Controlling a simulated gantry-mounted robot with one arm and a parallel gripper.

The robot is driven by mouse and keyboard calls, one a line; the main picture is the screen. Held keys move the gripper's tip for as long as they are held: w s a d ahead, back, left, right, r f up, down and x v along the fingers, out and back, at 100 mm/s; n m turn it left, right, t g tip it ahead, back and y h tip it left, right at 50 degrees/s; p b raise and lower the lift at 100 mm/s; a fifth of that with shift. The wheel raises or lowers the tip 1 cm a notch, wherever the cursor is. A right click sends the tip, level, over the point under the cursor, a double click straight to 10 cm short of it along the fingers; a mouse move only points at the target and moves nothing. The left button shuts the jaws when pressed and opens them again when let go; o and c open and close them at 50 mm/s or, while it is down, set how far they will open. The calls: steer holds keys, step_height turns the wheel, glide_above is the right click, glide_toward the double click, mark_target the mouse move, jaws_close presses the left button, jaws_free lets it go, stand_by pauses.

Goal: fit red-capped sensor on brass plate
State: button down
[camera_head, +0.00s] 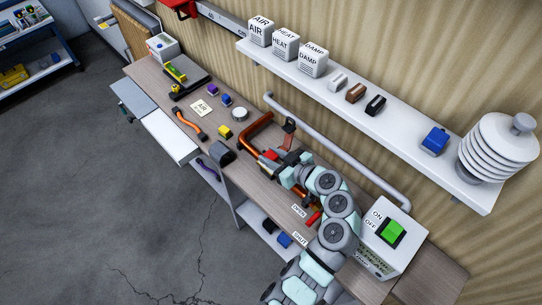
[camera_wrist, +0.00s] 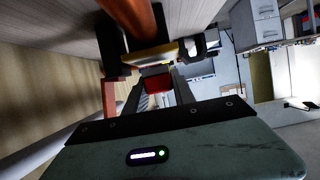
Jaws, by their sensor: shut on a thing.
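My gripper (camera_head: 278,161) is over the bench by the copper pipe (camera_head: 258,130), shut on the red-capped sensor. The sensor's red cap (camera_head: 271,154) shows at the gripper's tip; in the wrist view the red cap (camera_wrist: 157,84) sits between the two fingers of my gripper (camera_wrist: 160,92). Just beyond it is the yellowish brass plate (camera_wrist: 152,55), below the copper pipe (camera_wrist: 132,16). The cap looks close to the plate; I cannot tell whether the sensor touches it or is seated. The sensor's lower part is hidden.
The bench (camera_head: 150,75) carries a yellow block (camera_head: 225,132), a dark grey block (camera_head: 222,152) and an orange-handled tool (camera_head: 188,124) left of my gripper. A grey wall pipe (camera_head: 340,153) runs behind my arm. A green-switch box (camera_head: 390,235) stands at right.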

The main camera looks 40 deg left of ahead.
steer(key=shift+f+b, duration=0.55)
steer(key=shift+b, duration=0.15)
stand_by(0.6)
steer(key=c, duration=1)
jaws_free()
steer(key=shift+o, duration=0.2)
steer(key=o, duration=0.4)
steer(key=shift+s+d+f, duration=0.1)
